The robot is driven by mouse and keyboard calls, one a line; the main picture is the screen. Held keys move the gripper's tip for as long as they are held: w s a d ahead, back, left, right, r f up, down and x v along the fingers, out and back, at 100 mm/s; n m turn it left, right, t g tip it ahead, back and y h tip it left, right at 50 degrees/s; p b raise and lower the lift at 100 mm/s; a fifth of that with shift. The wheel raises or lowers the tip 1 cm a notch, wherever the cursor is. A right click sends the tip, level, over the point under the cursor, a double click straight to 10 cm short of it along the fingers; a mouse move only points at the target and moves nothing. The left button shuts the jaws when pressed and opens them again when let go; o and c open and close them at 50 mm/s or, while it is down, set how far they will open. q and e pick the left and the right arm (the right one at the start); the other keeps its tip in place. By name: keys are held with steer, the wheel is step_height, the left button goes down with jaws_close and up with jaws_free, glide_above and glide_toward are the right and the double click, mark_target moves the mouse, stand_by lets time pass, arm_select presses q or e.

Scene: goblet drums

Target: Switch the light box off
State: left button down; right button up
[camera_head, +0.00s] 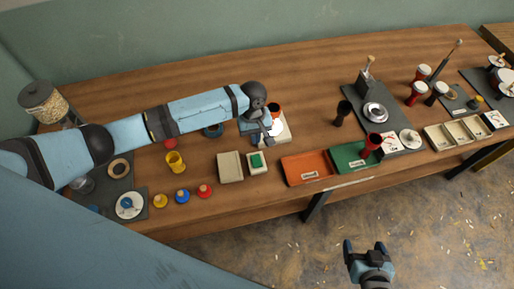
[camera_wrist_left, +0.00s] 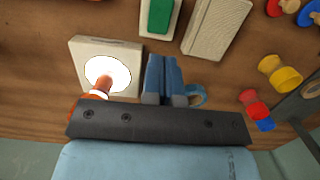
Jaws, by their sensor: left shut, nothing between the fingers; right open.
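The light box, a cream box with a bright white glowing disc, is partly hidden behind my left gripper in the head view (camera_head: 284,136). It shows at left in the left wrist view (camera_wrist_left: 89,51). A red-orange goblet drum (camera_wrist_left: 103,84) stands over the lit disc. A small cream box with a green rocker or button (camera_head: 257,161) sits nearer the table front; its green part also shows in the left wrist view (camera_wrist_left: 160,15). My left gripper (camera_head: 267,126) is shut and empty, above the table beside the light box. My right gripper (camera_head: 365,248) is open and empty over the floor.
A yellow cup (camera_head: 175,163) and several coloured spools stand left. A blue ring (camera_wrist_left: 197,95) lies near my left fingers.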

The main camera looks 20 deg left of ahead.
arm_select(q)
steer(key=r, duration=0.3)
steer(key=shift+w+a+r, duration=0.15)
steer(key=shift+w+r, duration=0.1)
steer(key=shift+r, duration=0.15)
arm_select(e)
steer(key=shift+w+a, duration=0.1)
steer(key=shift+w, duration=0.2)
arm_select(q)
steer(key=shift+f, duration=0.1)
